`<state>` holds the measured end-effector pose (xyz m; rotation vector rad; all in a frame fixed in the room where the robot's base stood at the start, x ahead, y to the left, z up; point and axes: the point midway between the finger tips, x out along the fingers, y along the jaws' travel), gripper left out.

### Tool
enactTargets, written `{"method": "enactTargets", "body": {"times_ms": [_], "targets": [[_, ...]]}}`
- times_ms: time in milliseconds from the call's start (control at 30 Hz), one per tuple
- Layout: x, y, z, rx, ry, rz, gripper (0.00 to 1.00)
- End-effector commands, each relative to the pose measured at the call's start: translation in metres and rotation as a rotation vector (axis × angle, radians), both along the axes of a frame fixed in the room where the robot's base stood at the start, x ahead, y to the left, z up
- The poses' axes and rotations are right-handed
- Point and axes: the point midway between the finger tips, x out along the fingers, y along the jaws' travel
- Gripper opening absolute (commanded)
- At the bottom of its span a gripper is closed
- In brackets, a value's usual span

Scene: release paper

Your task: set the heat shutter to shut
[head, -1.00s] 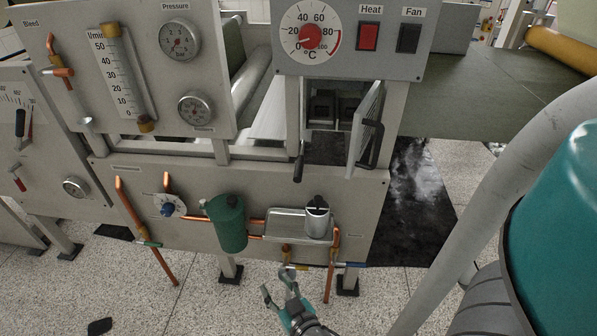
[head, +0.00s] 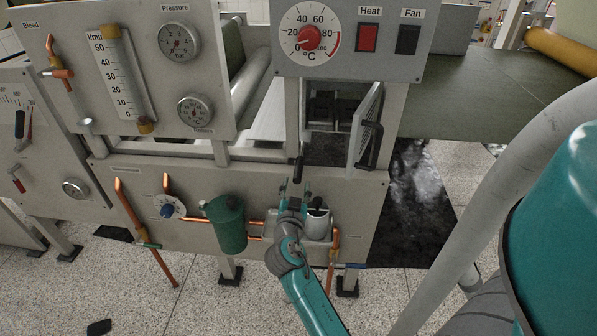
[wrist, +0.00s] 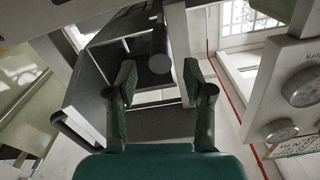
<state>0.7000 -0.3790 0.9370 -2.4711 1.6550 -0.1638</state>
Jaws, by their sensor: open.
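Under the Heat and Fan panel is a dark opening (head: 331,115). A pale hinged flap (head: 364,125) with a black bar handle (head: 371,146) stands swung out at its right side. A short dark lever grip (head: 298,170) hangs down at the opening's left edge. I cannot tell whether the flap or the lever is the heat shutter. My gripper (head: 295,186) is open just below the lever grip. In the wrist view the round dark end of the grip (wrist: 159,62) shows between my two open fingers (wrist: 160,88), apart from both pads.
The panel carries a temperature dial (head: 310,37), a red Heat switch (head: 367,38) and a dark Fan switch (head: 407,40). Below are a green cylinder (head: 227,224), a silver pot (head: 317,224) and copper pipes (head: 125,205).

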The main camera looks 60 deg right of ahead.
Motion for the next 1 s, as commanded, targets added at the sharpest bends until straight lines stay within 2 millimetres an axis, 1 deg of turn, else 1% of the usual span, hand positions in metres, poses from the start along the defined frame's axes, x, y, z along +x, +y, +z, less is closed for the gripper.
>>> {"method": "enactTargets", "body": {"times_ms": [33,200,400,567,833,867,900,967,1000], "targets": [[0.004,-0.011,0.001,-0.001,-0.002,-0.003,0.52],[0.015,-0.037,0.001,0.000,-0.002,-0.002,0.52],[0.024,-0.059,0.000,0.000,0.000,0.000,0.52],[0.028,-0.066,0.000,0.000,0.000,0.001,0.52],[0.028,-0.067,0.000,0.001,0.000,0.002,0.52],[0.028,-0.067,0.000,0.001,0.000,0.002,0.47],[0.028,-0.067,0.000,0.001,0.000,0.002,0.37],[0.028,-0.067,0.000,0.001,0.000,0.002,0.22],[0.028,-0.067,0.000,0.001,0.000,0.002,0.12]]}}
